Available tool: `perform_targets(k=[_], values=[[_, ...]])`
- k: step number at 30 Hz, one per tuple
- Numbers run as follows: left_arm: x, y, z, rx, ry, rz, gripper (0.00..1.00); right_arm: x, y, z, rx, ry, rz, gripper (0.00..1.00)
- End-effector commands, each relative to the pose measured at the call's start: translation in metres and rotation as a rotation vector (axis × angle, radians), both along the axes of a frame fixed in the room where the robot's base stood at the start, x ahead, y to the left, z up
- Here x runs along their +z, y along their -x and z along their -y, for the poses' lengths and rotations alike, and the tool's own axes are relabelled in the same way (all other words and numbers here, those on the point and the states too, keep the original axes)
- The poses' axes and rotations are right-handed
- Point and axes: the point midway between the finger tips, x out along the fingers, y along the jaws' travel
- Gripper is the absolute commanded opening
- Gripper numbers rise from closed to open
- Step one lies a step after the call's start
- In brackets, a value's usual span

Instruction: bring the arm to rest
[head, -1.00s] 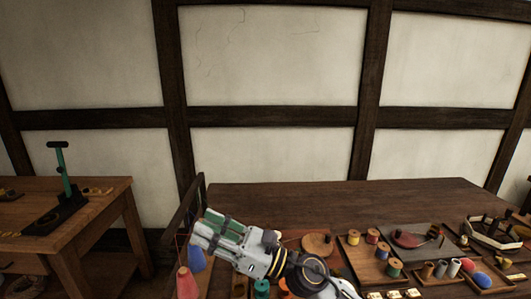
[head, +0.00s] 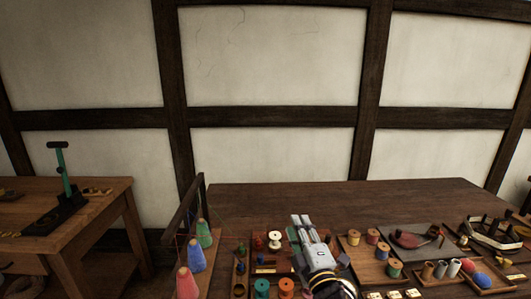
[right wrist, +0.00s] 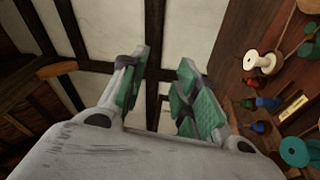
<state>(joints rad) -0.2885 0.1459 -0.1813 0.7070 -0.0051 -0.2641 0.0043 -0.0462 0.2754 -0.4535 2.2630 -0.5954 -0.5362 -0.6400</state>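My right gripper (head: 310,224) is above the front of the long dark table (head: 400,193), pointing away toward the wall. In the right wrist view its two green-padded fingers (right wrist: 162,85) stand apart with nothing between them. The gripper is open and empty. It hides part of the board with spools behind and below it. My left gripper is in neither view.
Left of the gripper stand red, blue and green cones (head: 196,256) by a dark upright frame (head: 184,214). A white spool (head: 275,240) is close by on its left. Spools (head: 383,250) are to its right. The table's back is clear.

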Motion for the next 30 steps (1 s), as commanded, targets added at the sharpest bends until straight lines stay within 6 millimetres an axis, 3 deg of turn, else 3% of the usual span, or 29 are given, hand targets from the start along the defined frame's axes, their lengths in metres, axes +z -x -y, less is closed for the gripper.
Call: perform_targets(k=[8,14,24,30], values=[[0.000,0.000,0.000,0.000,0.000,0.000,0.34,-0.080,0.018,0.053,-0.156,-0.284,-0.349,0.31],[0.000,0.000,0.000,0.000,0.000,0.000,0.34,-0.139,0.049,0.083,-0.283,-0.471,-0.590,0.31],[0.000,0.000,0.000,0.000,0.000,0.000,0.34,-0.225,0.133,0.116,-0.533,-0.755,-0.978,0.31],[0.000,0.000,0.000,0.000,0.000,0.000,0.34,-0.254,0.179,0.124,-0.657,-0.862,-1.141,0.31]])
